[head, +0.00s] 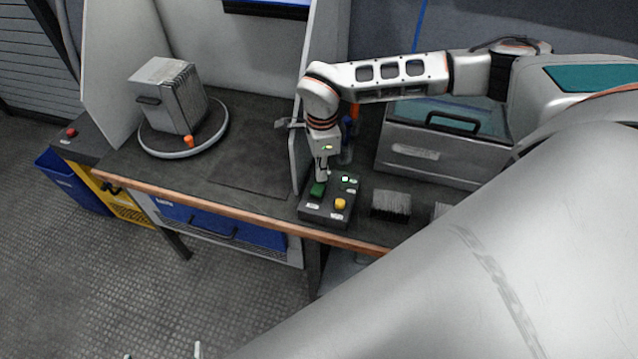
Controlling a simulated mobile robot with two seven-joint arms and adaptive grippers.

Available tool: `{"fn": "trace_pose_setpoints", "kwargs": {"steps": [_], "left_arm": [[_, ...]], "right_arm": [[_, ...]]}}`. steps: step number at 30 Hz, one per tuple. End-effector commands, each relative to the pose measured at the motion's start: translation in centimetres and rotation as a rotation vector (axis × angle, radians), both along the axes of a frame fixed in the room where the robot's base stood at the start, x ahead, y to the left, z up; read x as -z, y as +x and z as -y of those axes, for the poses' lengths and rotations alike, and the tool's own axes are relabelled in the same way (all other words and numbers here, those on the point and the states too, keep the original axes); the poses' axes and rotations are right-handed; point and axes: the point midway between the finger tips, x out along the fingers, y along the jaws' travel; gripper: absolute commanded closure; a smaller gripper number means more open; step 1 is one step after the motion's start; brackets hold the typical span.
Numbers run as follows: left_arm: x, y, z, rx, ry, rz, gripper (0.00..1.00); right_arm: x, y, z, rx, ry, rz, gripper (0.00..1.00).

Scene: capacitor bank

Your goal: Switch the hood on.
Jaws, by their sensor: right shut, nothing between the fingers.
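A dark control box (327,212) sits near the front edge of the bench. It carries a green button (318,189), a yellow-orange button (340,204), a lit pale-green indicator (345,179) and small white labels too small to read. My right gripper (321,178) points down with its fingers shut and empty, its tips right at or just above the green button. I cannot tell whether they touch it. Two small pale tips at the bottom edge may belong to my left gripper (162,354); the rest of it is out of frame.
An upright panel (302,150) stands just left of the control box. A grey finned block (391,205) and a metal case (430,152) are to the right. A ribbed metal unit (172,97) stands on a round turntable (217,125). The dark mat (245,172) is clear.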

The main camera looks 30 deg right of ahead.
Motion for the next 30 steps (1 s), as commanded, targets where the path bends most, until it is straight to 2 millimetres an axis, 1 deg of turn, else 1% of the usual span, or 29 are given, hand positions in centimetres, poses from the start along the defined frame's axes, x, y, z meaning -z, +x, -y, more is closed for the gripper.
{"fn": "trace_pose_setpoints", "kwargs": {"steps": [1, 3, 18, 25, 30], "left_arm": [[-0.6, 0.1, 0.0, 0.0, 0.001, 0.002, 0.03], [-1.1, 0.1, 0.0, 0.0, 0.0, 0.003, 0.03], [-4.3, 0.2, 0.0, 0.0, 0.0, 0.004, 0.03], [-5.5, 0.1, 0.0, 0.0, 0.001, 0.002, 0.03], [-5.6, 0.1, 0.0, 0.0, 0.001, 0.001, 0.03]], "right_arm": [[-0.7, 0.1, 0.0, 0.0, 0.0, 0.002, 1.0], [-1.2, 0.1, 0.0, 0.0, 0.0, 0.002, 1.0], [-4.7, 0.0, 0.0, 0.0, 0.0, 0.0, 1.0], [-6.4, 0.0, 0.0, 0.0, 0.0, 0.0, 1.0], [-6.7, 0.0, 0.0, 0.0, 0.0, 0.0, 1.0]]}}
